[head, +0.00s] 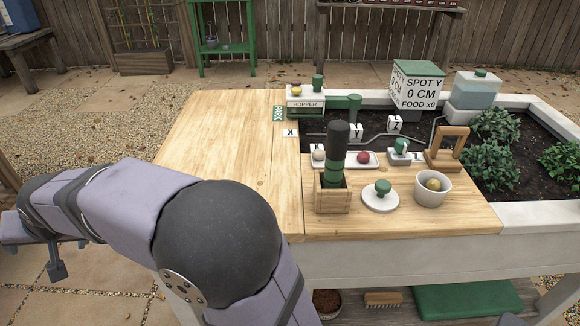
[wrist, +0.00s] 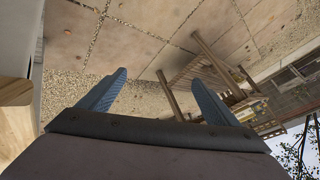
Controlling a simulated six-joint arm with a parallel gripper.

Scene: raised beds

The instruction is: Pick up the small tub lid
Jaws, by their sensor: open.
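The small tub lid (head: 380,200), a white disc with a green knob on top, lies knob up on the wooden table in the head view. A white tub (head: 433,190) stands open to its right, with a round yellowish thing inside. The lid is not in the wrist view.
A wooden box (head: 332,199) with a dark green-banded tool stands left of the lid. Behind are a white tray (head: 362,166) with balls, a wooden frame (head: 447,148) and a hopper (head: 305,103). The left tabletop (head: 225,140) is clear. Planted soil (head: 535,142) lies right.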

